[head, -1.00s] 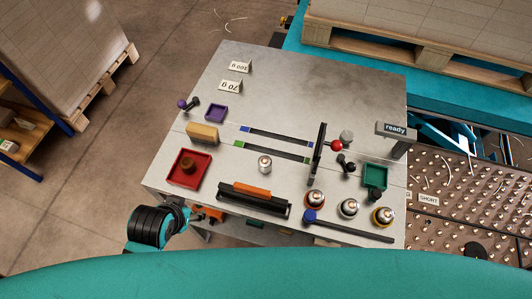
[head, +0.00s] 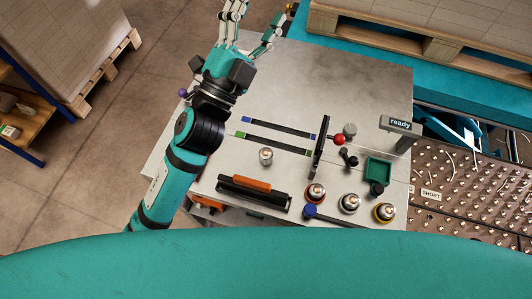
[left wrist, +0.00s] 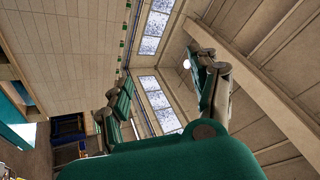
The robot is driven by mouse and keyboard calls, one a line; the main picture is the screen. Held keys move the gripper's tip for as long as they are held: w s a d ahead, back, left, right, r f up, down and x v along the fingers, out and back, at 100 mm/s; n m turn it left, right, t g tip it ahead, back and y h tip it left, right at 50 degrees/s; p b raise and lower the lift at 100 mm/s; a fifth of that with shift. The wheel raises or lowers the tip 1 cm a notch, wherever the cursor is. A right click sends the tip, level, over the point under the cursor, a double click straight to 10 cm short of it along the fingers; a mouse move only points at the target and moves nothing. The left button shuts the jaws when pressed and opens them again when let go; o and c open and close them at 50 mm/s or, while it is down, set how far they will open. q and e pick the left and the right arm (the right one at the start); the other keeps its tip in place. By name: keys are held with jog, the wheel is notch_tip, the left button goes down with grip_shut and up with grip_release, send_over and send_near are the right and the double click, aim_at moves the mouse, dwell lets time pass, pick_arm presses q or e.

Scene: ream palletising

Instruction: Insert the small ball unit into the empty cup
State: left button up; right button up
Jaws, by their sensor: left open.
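A small silver ball unit (head: 266,156) stands alone on the grey table, left of its middle. Three larger-looking ball units stand near the front edge: one with an orange-red ring (head: 315,193), a pale one (head: 349,203) and one with a yellow ring (head: 384,212). I cannot make out an empty cup for certain. My left gripper (head: 253,22) is raised over the table's far left part, fingers spread and empty, well away from the ball units. In the left wrist view its open fingers (left wrist: 163,92) point up towards wall and ceiling. My right gripper is out of view.
A black holder with an orange bar (head: 252,189), a black upright (head: 320,147), a green tray (head: 378,172) and a "ready" sign (head: 400,124) stand on the table (head: 350,90). Its far right part is clear. A ball-studded deck (head: 470,185) lies to the right.

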pick_arm(q)
jog(key=s+d+r+m+g+h, duration=0.2)
jog(key=s+d+m+g+h, duration=0.4)
jog(key=m+g, duration=0.6)
jog(key=s+d+r+m+g+h, duration=0.2)
jog(key=s+d+m+g+h, duration=0.2)
jog(key=s+d+m+g, duration=0.55)
jog(key=m+t+y, duration=0.1)
jog(key=m+y, duration=1.4)
jog(key=y, duration=0.8)
send_near(266, 152)
notch_tip(266, 152, down, 4)
jog(key=shift+s+a+r+p, duration=0.1)
jog(key=shift+s+a+p, duration=0.05)
jog(key=shift+p, duration=1.05)
jog(key=shift+f, duration=0.6)
notch_tip(266, 152, down, 4)
jog(key=shift+f+p, duration=0.1)
jog(key=shift+p, duration=0.8)
jog(key=shift+f, duration=0.55)
grip_shut()
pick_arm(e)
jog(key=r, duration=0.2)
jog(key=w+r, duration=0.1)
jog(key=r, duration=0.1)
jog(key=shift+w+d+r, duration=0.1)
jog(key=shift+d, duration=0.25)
